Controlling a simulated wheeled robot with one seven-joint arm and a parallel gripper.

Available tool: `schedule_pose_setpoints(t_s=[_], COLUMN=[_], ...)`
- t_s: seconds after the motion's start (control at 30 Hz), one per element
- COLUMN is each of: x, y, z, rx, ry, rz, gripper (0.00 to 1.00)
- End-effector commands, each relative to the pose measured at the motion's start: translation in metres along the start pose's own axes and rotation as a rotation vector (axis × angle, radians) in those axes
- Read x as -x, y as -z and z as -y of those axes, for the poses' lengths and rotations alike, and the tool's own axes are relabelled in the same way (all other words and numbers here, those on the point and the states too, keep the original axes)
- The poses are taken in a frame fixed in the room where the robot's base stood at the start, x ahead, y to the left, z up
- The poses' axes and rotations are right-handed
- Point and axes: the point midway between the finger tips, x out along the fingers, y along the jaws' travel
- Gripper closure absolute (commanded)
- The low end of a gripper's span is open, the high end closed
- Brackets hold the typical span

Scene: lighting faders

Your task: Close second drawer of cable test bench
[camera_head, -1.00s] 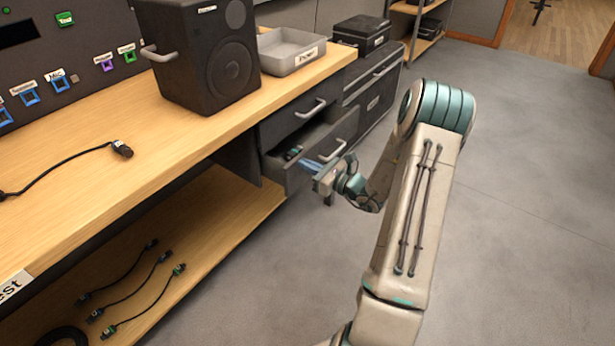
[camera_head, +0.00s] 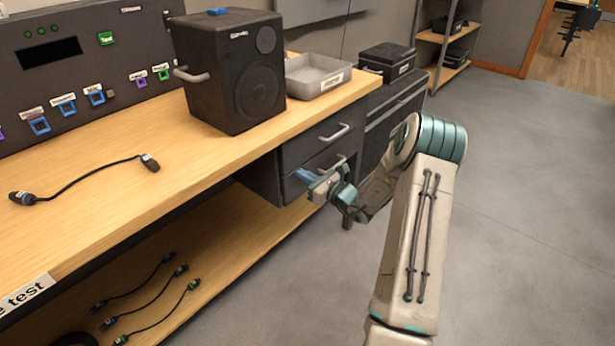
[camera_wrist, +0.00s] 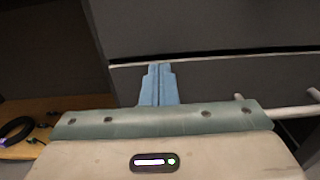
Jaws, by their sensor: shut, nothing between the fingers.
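The second drawer (camera_head: 294,187) of the cable test bench (camera_head: 160,150) is below the top drawer (camera_head: 318,142). In the head view its front looks about level with the drawer above. In the wrist view a thin light edge shows along the top of the second drawer's front (camera_wrist: 230,80), with a narrow dark line above it. My gripper (camera_head: 306,176) is at the left part of this front, its blue fingers (camera_wrist: 159,85) together and empty. The fingertips point at the front near its top edge; I cannot tell if they touch. The drawer's handle is partly hidden by my gripper.
A black speaker (camera_head: 230,75) and a grey tray (camera_head: 318,78) stand on the bench top. Cables (camera_head: 150,285) lie on the wooden lower shelf (camera_head: 215,255). A dark cabinet (camera_head: 395,110) stands beyond the drawers. The floor (camera_head: 520,200) at right is clear.

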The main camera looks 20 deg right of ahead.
Motion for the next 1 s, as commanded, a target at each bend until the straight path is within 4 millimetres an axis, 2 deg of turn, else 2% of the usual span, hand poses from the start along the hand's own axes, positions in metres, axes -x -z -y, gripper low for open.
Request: schedule_pose_setpoints(t_s=[0.03, 0.13, 0.27, 0.37, 0.5, 0.7, 0.83, 1.0], x=[-0.006, -0.006, 0.002, 0.018, 0.053, 0.094, 0.113, 0.126], y=[-0.004, -0.004, -0.005, -0.005, -0.005, -0.004, -0.003, -0.002], z=[-0.002, -0.003, -0.002, 0.002, 0.008, 0.002, 0.001, 0.001], rx=[0.002, 0.002, 0.002, 0.002, 0.000, -0.001, 0.001, 0.001], ry=[-0.005, -0.006, -0.008, -0.004, 0.008, -0.005, -0.010, -0.011], rz=[0.009, 0.010, 0.010, 0.007, 0.004, 0.003, 0.003, 0.004], gripper=[1.00, 1.00, 1.00, 1.00, 1.00, 1.00, 1.00, 1.00])
